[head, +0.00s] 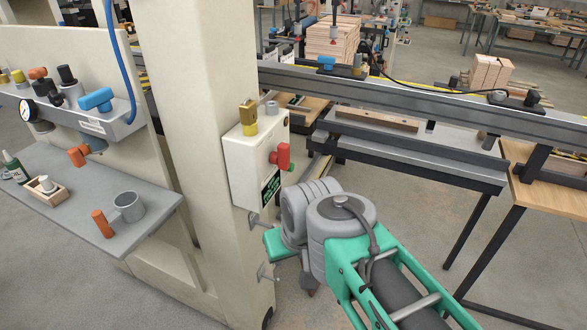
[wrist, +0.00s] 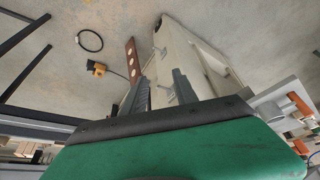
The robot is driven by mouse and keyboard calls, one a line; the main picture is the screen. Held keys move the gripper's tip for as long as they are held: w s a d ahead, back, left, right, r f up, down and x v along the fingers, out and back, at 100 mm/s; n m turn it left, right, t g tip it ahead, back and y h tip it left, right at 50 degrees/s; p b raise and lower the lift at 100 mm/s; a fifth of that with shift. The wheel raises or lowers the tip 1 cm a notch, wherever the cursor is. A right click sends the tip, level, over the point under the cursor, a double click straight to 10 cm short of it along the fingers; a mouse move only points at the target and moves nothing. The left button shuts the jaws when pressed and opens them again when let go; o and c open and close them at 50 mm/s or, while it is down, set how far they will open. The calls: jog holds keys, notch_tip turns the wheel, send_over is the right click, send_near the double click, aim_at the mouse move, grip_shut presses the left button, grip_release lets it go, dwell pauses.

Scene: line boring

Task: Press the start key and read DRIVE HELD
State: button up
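A pale control box (head: 243,165) is fixed to the cream column, with a red handle (head: 282,157) on its right side. A small dark panel with green lettering (head: 270,187) sits below the handle; I cannot read its words. No key plainly marked as start can be made out. My gripper's green body (head: 280,245) is below and right of the box, apart from it; its fingers are hidden in the head view. In the wrist view the two dark fingers of my gripper (wrist: 160,82) stand apart with nothing seen between them.
A yellow padlock-like piece (head: 248,117) is on top of the box. A grey shelf (head: 75,190) with a mug is at left. A long metal rail (head: 420,103) runs behind at right. The wrist view shows the floor, with an orange block (wrist: 97,68) and a black ring (wrist: 89,40).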

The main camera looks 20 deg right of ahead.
grip_shut()
dwell(1.4)
